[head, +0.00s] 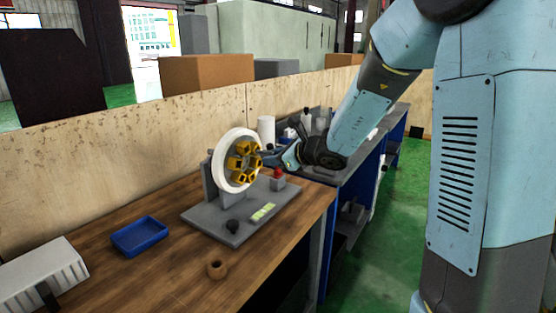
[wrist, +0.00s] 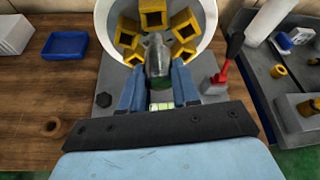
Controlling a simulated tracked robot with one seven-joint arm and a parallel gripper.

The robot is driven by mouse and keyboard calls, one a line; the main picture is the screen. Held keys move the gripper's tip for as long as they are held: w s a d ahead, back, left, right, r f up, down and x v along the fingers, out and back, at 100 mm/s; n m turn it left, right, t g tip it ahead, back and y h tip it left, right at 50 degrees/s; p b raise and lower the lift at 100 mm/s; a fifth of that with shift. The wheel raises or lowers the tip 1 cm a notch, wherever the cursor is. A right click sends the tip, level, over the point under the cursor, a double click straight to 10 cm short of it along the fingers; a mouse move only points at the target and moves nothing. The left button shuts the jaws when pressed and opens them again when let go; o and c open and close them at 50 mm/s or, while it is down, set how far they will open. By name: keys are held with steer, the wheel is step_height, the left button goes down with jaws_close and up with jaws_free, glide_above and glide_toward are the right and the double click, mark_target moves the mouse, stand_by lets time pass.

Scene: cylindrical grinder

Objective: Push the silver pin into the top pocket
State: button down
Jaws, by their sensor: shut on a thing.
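A white ring wheel (head: 226,174) stands upright on a grey base, with yellow square pockets around its inside. In the wrist view, the top pocket (wrist: 153,19) faces me and looks open. My gripper (wrist: 157,70) is in front of the wheel, its blue fingers shut on a grey silver pin (wrist: 156,50). The pin's far end points toward the wheel's middle, below the top pocket in the picture. I cannot tell whether it touches anything. In the head view my gripper (head: 268,156) is at the wheel's right side, and the pin cannot be made out.
A red-topped grey block (head: 278,180) stands on the base plate (head: 220,227) close to my gripper's right. A blue tray (head: 139,236) and a brown ring (head: 216,270) lie on the wooden table. A cluttered grey bench adjoins at the right.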

mark_target(263, 151)
steer(key=shift+w+a, duration=1.25)
steer(key=shift+a, duration=0.3)
steer(key=shift+w+a, duration=0.75)
steer(key=shift+a, duration=0.3)
stand_by(0.4)
steer(key=c, duration=0.8)
jaws_free()
steer(key=shift+o, duration=0.2)
